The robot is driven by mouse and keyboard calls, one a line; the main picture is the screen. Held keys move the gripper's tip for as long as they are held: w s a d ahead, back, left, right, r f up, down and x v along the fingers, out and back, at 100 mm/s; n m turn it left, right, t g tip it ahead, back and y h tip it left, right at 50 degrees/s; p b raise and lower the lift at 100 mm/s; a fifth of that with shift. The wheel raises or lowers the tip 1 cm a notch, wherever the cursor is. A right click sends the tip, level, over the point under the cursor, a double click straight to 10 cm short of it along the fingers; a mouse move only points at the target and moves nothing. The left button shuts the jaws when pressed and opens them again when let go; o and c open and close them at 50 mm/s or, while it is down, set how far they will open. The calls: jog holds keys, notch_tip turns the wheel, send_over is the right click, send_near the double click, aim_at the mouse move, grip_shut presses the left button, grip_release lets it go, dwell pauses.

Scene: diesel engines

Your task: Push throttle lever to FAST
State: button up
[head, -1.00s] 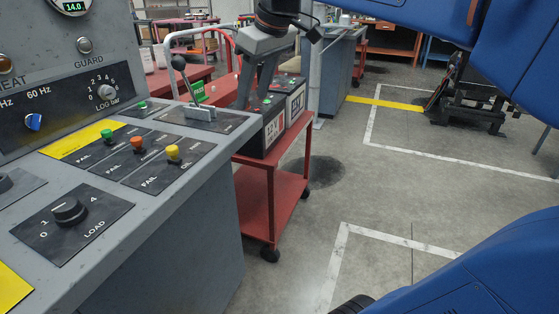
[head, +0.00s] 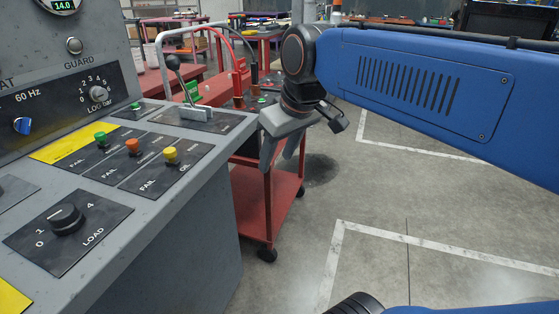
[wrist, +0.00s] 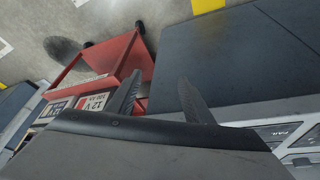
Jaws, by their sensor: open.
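The throttle lever (head: 183,80) has a black ball knob on a thin metal shaft. It stands on a grey base plate at the far right corner of the sloped console (head: 185,205) in the head view, tilted up and to the left. My gripper (head: 279,165) points down, empty and with its fingers apart, to the right of the console edge and clear of the lever. In the wrist view my gripper (wrist: 160,95) shows two separated fingers over the cart and the console's side. The lever is not in the wrist view.
A red cart (head: 262,205) carrying batteries stands beside the console, below my gripper. Push-pull knobs (head: 132,147) and a load dial (head: 66,217) sit on the console nearer me. A curved grey rail and red cable are behind the lever. Open floor lies to the right.

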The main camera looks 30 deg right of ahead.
jog(key=shift+s+f, duration=0.4)
jog(key=shift+f, duration=0.2)
jog(key=shift+w+r, duration=0.1)
grip_shut()
jog(key=w+a+r+m+g+y, duration=0.1)
jog(key=w+a+r+m+y, duration=0.15)
jog(key=w+r, duration=0.4)
jog(key=w+a+r+m+y, duration=0.1)
jog(key=w+r+m+y, duration=0.25)
jog(key=w+r, duration=0.3)
jog(key=w+d+r+m+y, duration=0.3)
jog(key=w+d+r+y, duration=0.25)
jog(key=w+r, duration=0.7)
jog(key=x, duration=1.3)
jog(key=shift+w+a+t, duration=0.25)
jog(key=shift+t, duration=0.15)
